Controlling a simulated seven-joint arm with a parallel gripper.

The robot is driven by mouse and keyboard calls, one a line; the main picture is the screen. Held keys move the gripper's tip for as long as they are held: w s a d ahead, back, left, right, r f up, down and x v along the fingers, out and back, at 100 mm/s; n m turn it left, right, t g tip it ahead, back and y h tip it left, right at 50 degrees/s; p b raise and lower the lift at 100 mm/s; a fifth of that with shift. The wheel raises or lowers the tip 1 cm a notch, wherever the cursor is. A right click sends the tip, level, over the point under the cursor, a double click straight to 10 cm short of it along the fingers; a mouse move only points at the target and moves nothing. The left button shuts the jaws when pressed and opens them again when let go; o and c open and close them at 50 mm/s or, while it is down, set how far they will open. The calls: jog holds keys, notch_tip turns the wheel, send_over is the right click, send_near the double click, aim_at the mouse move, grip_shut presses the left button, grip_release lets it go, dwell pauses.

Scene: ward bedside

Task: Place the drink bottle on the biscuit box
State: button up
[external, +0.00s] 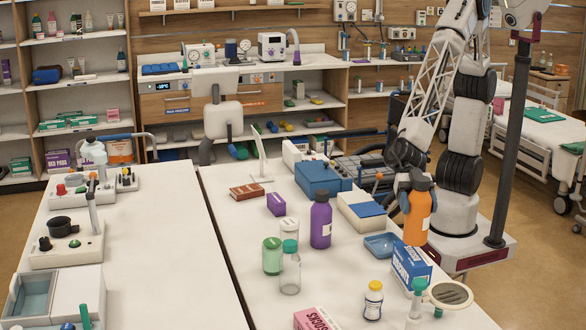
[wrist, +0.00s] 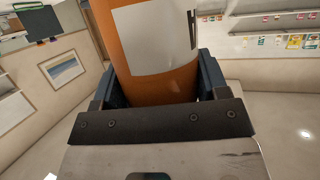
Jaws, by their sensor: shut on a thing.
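An orange drink bottle (external: 418,218) with a white label is upright in my gripper (external: 408,186). In the wrist view the bottle (wrist: 150,75) fills the space between the two dark fingers of my gripper (wrist: 155,88), which is shut on it. The blue and white biscuit box (external: 411,266) stands on the table just below the bottle in the external view. The bottle's base shows at the box's top edge; I cannot tell whether they touch. The wrist view does not show the box.
A blue tray (external: 380,245) lies left of the box. A small yellow-capped bottle (external: 373,300) and a round strainer (external: 450,295) are in front.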

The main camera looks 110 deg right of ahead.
aim_at(420, 225)
jog(key=shift+f, duration=1.65)
jog(key=shift+f, duration=0.15)
jog(key=o, duration=1.1)
jog(key=shift+r+v, duration=0.2)
jog(key=shift+v, duration=5.75)
